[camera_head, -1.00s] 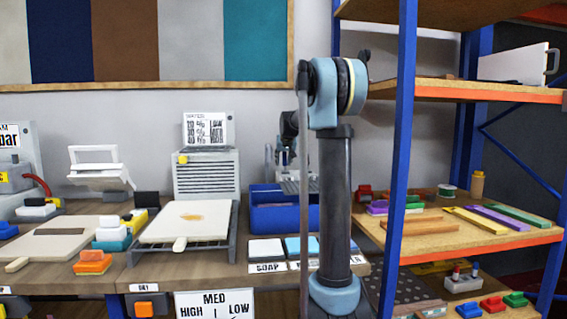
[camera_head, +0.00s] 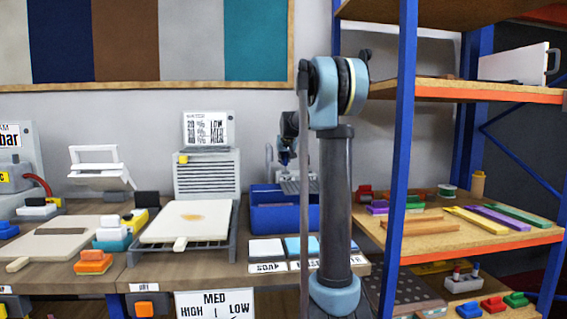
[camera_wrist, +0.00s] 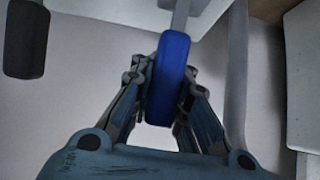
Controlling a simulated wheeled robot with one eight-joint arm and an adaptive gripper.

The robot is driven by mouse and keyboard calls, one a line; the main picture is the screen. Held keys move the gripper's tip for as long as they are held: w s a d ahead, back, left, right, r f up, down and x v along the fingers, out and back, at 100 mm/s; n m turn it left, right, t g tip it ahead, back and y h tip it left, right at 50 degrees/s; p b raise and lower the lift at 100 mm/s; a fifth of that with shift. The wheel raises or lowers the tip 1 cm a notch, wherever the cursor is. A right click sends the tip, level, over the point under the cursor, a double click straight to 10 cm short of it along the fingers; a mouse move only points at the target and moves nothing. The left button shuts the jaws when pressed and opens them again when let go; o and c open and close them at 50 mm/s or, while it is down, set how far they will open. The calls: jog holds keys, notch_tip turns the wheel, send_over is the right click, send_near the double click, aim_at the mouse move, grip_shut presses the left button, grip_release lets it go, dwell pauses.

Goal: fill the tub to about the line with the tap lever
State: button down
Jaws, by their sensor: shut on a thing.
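The blue tub (camera_head: 284,218) stands on the bench beside my arm's column, which hides its right side. Its fill line and water level cannot be made out. A grey tap spout (camera_head: 269,155) rises behind it. My gripper (camera_head: 285,160) is above and behind the tub, small in the head view. In the wrist view my gripper (camera_wrist: 168,105) is shut on a blue lever handle (camera_wrist: 173,65), with a finger on each side. The lever's grey stem runs up out of the picture. A dark handle (camera_wrist: 26,38) is at the upper left, apart from my fingers.
Left of the tub, a white board (camera_head: 187,220) lies on a dark rack. Labelled pads (camera_head: 266,250) lie in front of the tub. A shelf unit with a blue post (camera_head: 399,150) stands close right of my arm.

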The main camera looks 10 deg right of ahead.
jog(key=shift+s+r+t, duration=0.45)
jog(key=shift+s+t, duration=0.25)
jog(key=shift+t, duration=0.5)
jog(key=c, duration=1.5)
grip_release()
jog(key=shift+r, duration=0.1)
jog(key=v, duration=1.1)
jog(key=shift+s+r, duration=0.15)
jog(key=shift+s, duration=0.25)
